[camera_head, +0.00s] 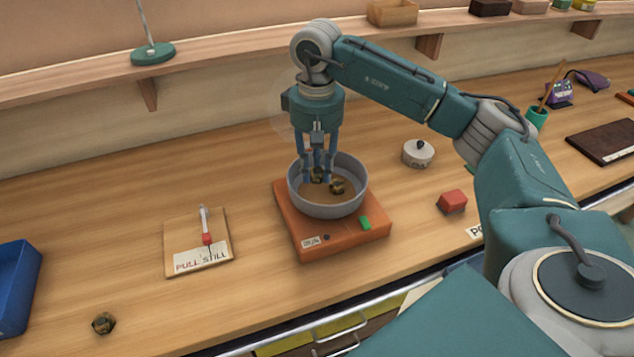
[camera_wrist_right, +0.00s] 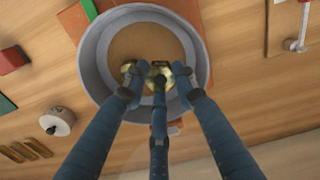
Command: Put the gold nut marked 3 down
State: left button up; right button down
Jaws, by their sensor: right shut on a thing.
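My right gripper (camera_head: 318,178) points down into a grey bowl (camera_head: 350,203), with its fingers shut on a dark and gold nut (camera_head: 317,173). The held nut also shows between the fingertips in the right wrist view (camera_wrist_right: 158,73). It is low inside the bowl; I cannot tell whether it touches the tan bottom. A second nut (camera_head: 337,187) lies in the bowl, close beside the fingers. A third nut (camera_head: 103,323) lies on the table at the front left. No number is readable on any nut. My left gripper is not in view.
The bowl stands on an orange-red base (camera_head: 310,240) with a green button. A wooden "PULL" board (camera_head: 183,235), a blue bin (camera_head: 15,290), a white lidded pot (camera_head: 418,153) and a red block (camera_head: 452,201) stand around. Bare table lies between them.

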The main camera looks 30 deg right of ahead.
aim_at(317, 195)
notch_tip(317, 195, down, 5)
jog(key=shift+r+p, duration=0.1)
jog(key=shift+p, duration=0.45)
jog(key=shift+f, duration=0.3)
jog(key=shift+f, duration=0.2)
jog(key=c, duration=1.4)
grip_release()
jog(key=shift+r, duration=0.1)
